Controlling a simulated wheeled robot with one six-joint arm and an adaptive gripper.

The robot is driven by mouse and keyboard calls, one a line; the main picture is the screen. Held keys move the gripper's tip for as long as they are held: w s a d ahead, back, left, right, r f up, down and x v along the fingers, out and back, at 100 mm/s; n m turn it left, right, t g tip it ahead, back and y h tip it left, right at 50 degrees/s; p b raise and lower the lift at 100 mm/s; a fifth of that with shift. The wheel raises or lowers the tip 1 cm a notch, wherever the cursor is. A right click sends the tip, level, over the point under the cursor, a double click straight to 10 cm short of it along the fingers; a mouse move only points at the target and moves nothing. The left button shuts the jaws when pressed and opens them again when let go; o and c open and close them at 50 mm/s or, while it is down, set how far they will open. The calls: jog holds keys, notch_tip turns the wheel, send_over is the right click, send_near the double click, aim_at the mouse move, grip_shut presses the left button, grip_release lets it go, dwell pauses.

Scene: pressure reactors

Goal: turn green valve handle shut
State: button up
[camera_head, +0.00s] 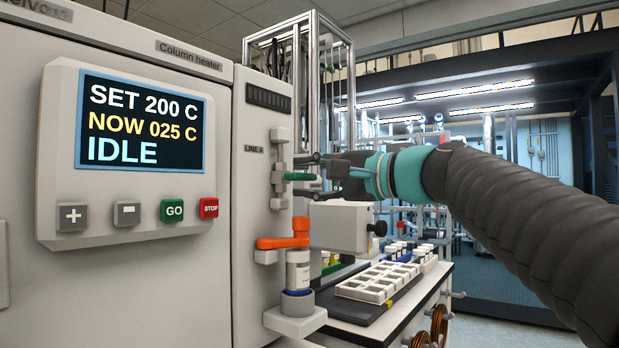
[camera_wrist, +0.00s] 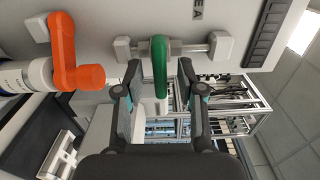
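The green valve handle (camera_head: 300,176) is on the LINE A fitting at the right side of the heater cabinet. In the wrist view the green handle (camera_wrist: 160,68) stands upright in the picture, across a metal pipe (camera_wrist: 188,47). My gripper (camera_head: 314,177) is at the handle from the right, and its fingers are apart. In the wrist view my gripper (camera_wrist: 158,72) has one finger on each side of the handle, with gaps visible on both sides. The handle's far end lies between the fingers. No contact shows.
A panel (camera_head: 140,122) reads SET 200 C, NOW 025 C, IDLE. A white rack (camera_head: 380,283) stands on the bench to the right.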

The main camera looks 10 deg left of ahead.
jog(key=v, duration=1.2)
jog(key=w+d+f+h, duration=0.1)
jog(key=d+f+h, duration=0.35)
jog(key=f, duration=0.85)
jog(key=w+d+f+h, duration=0.1)
jog(key=d+f+h, duration=0.3)
jog(key=f, duration=0.9)
jog(key=s+d+f+n+h, duration=0.2)
jog(key=s+d+f+h, duration=0.2)
jog(key=s+f, duration=0.5)
jog(key=s+d+f+n+g+h, duration=0.1)
jog(key=s+d+f+h, duration=0.3)
jog(key=s+f, duration=0.6)
jog(key=shift+d+f+n, duration=0.8)
jog(key=shift+d+f, duration=0.15)
jog(key=shift+d, duration=0.05)
